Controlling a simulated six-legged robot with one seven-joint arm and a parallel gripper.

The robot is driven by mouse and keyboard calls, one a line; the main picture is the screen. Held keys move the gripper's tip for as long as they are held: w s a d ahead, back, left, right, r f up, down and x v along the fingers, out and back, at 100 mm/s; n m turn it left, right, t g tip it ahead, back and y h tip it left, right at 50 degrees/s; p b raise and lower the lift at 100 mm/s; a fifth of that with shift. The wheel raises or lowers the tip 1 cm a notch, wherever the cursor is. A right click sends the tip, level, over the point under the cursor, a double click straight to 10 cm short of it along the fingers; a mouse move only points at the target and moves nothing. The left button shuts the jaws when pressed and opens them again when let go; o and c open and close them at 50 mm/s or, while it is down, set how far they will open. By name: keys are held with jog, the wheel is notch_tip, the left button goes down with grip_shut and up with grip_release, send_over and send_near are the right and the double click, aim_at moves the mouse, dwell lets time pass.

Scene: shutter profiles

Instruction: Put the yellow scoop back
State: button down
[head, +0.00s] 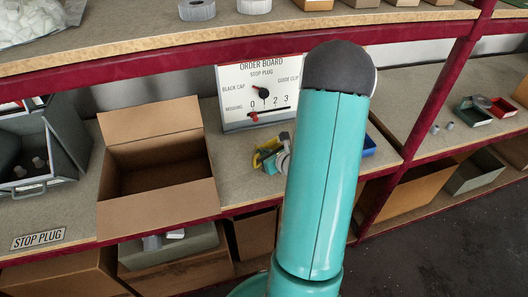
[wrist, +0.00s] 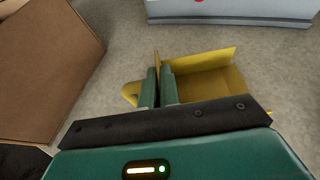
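The yellow scoop (wrist: 207,82) is in the wrist view, its open pan to the right of my fingers and its handle (wrist: 130,93) to the left. My gripper (wrist: 160,85) has its two green fingers close together, one on each side of the scoop's upright back wall, and looks shut on it. In the head view the scoop (head: 264,156) shows partly beside my gripper (head: 282,152), low over the shelf, right of the open cardboard box. My arm hides part of this area. I cannot tell whether the scoop touches the shelf.
The open, empty cardboard box (head: 158,178) stands left of the scoop; its side also shows in the wrist view (wrist: 45,60). The order board (head: 258,93) stands behind. A grey bin (head: 40,150) is far left. A blue bin (head: 369,147) shows right of my arm.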

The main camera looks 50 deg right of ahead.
jog(key=c, duration=2.1)
grip_release()
jog(key=shift+s+f, duration=0.1)
jog(key=shift+f, duration=0.05)
jog(key=o, duration=0.5)
jog(key=shift+c, duration=0.2)
